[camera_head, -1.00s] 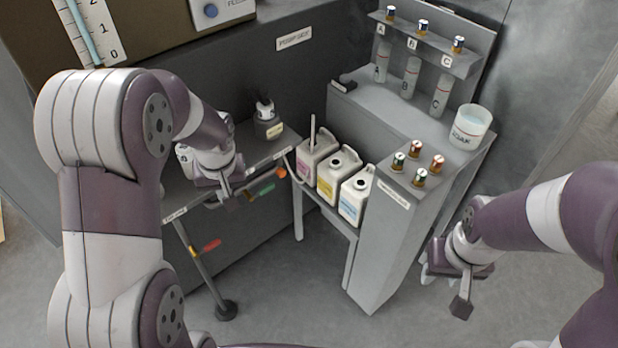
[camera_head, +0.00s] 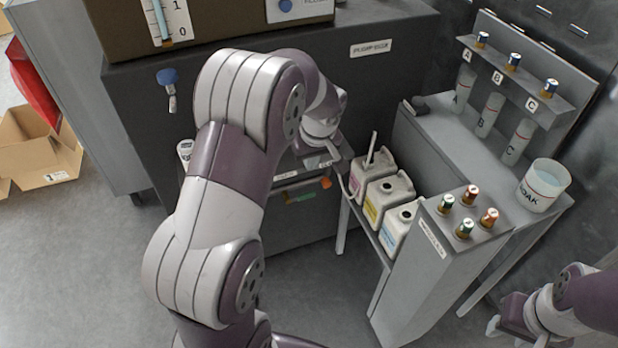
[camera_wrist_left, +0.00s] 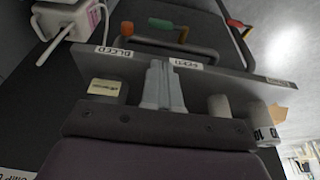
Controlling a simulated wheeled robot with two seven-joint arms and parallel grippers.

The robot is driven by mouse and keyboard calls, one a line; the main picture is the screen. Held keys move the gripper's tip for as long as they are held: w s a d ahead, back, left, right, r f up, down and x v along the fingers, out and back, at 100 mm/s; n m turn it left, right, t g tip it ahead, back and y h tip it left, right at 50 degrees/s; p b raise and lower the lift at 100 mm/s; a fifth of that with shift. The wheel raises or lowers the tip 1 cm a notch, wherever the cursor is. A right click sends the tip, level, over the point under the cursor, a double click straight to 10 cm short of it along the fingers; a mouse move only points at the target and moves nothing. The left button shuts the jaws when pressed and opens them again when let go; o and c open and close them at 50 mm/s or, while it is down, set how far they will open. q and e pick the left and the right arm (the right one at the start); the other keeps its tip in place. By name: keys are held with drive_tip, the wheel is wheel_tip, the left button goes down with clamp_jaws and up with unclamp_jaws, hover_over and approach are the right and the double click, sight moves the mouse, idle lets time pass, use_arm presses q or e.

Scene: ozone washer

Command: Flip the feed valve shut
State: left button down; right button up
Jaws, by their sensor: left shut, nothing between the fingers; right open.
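The front rail with the FEED label (camera_wrist_left: 187,62) and the BLEED label (camera_wrist_left: 115,50) crosses the left wrist view. Beyond it are a green handle (camera_wrist_left: 160,23), an orange handle (camera_wrist_left: 183,33) and a red handle (camera_wrist_left: 235,22); I cannot tell which belongs to the feed valve. In the head view the green handle (camera_head: 305,197) and orange handle (camera_head: 326,183) hang below the shelf front. My left gripper (camera_wrist_left: 163,68) is shut and empty at the rail, beside the FEED label; in the head view its arm partly hides it. My right gripper (camera_head: 508,325) is open at the lower right, away from the valves.
White jugs (camera_head: 383,197) stand right of the valves, beside a grey bench (camera_head: 410,260) with small capped vials. A beaker (camera_head: 543,185) stands at the bench's right end. An open cardboard box (camera_head: 40,150) lies at far left. Floor at lower left is clear.

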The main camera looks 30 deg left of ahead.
sight(308, 193)
use_arm(q)
drive_tip(key=b+x, duration=0.1)
drive_tip(key=x, duration=0.8)
drive_tip(key=d+b+x, duration=0.1)
drive_tip(key=x, duration=0.3)
drive_tip(key=shift+s+f+b, duration=0.3)
drive_tip(key=shift+s+f, duration=0.05)
drive_tip(key=shift+s, duration=0.05)
use_arm(e)
wheel_tip(308, 193, down, 3)
drive_tip(key=shift+r, duration=0.15)
use_arm(q)
drive_tip(key=shift+w+f+b, duration=0.15)
drive_tip(key=shift+f+b, duration=0.35)
drive_tip(key=shift+b, duration=0.15)
drive_tip(key=shift+d+r, duration=0.1)
drive_tip(key=shift+r, duration=0.05)
use_arm(e)
drive_tip(key=shift+f, duration=0.55)
use_arm(q)
drive_tip(key=shift+r, duration=0.1)
use_arm(e)
drive_tip(key=shift+r, duration=0.1)
